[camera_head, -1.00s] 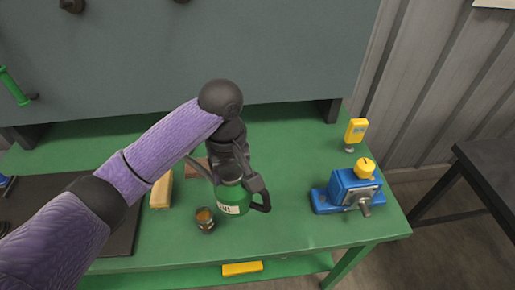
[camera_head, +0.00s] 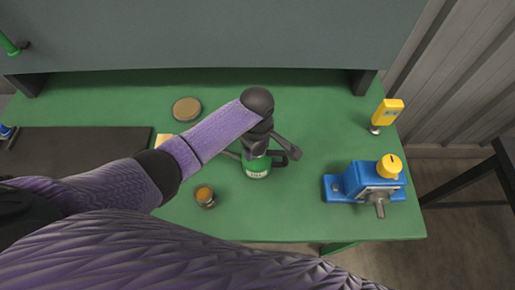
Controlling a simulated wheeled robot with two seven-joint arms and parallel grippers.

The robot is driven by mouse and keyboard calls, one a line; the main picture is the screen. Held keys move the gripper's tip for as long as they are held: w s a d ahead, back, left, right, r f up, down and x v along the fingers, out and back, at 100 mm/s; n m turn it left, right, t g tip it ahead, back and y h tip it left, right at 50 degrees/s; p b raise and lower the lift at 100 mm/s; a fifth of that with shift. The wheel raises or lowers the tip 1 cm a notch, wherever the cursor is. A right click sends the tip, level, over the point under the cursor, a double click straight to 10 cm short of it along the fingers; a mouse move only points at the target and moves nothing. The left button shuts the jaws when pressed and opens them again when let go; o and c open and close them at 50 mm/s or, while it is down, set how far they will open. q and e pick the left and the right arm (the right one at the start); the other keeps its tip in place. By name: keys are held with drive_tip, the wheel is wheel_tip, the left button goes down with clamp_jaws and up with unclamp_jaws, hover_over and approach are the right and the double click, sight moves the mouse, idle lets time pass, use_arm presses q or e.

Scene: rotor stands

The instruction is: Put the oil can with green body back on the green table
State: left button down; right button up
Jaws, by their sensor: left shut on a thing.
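The oil can with green body (camera_head: 257,170) is upright over the middle of the green table (camera_head: 300,221), its dark handle to the right. Its white label faces me. I cannot tell whether its base touches the table. My left gripper (camera_head: 264,149) comes down from above and is shut on the can, hiding its top. My purple left forearm hides part of the table to the left. My right gripper is not in view.
A blue vise (camera_head: 358,182) with a yellow knob stands at the right, a yellow device (camera_head: 386,114) behind it. A small jar (camera_head: 204,196) stands left of the can. A round brown disc (camera_head: 187,108) lies behind. A dark mat (camera_head: 70,153) lies left. Table between can and vise is clear.

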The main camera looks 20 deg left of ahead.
use_arm(q)
drive_tip(key=shift+f, duration=0.15)
unclamp_jaws()
drive_tip(key=shift+r, duration=0.25)
wheel_tip(320, 180, up, 12)
drive_tip(key=p, duration=0.4)
